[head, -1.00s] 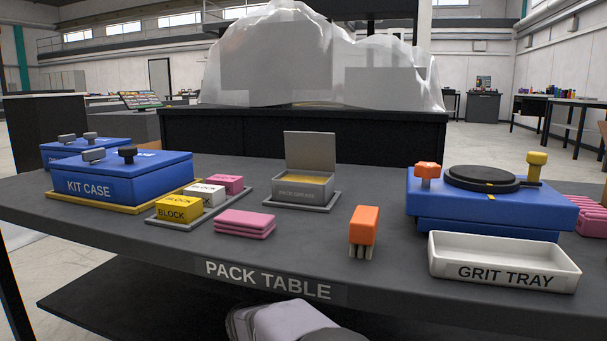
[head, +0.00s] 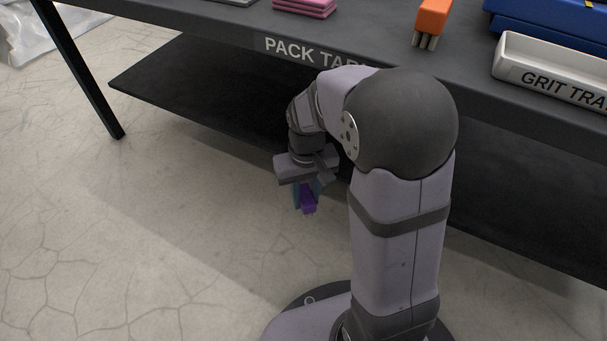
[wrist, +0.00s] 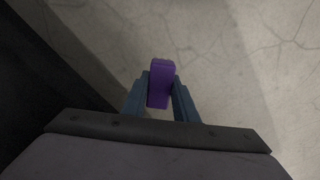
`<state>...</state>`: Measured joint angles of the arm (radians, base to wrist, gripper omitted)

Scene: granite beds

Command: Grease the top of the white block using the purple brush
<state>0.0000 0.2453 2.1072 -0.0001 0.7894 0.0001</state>
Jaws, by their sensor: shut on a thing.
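My gripper (head: 306,190) hangs low in front of the table, below the tabletop and over the floor. It is shut on the purple brush (head: 308,203), which points downward. In the wrist view, the two fingers of my gripper (wrist: 160,85) hold the sides of the purple brush (wrist: 159,88), whose far end reaches past the fingertips. The white block is outside both current views. In the earlier head view it sits between a yellow and a pink block on a grey tray, with the open grease box to its right.
The pack table's (head: 370,45) front edge and its dark lower shelf (head: 200,115) are close to my arm. On top are pink pads (head: 305,6), an orange brush (head: 432,20), a white grit tray (head: 545,70) and a blue fixture (head: 550,25). The floor (head: 150,230) to the left is clear.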

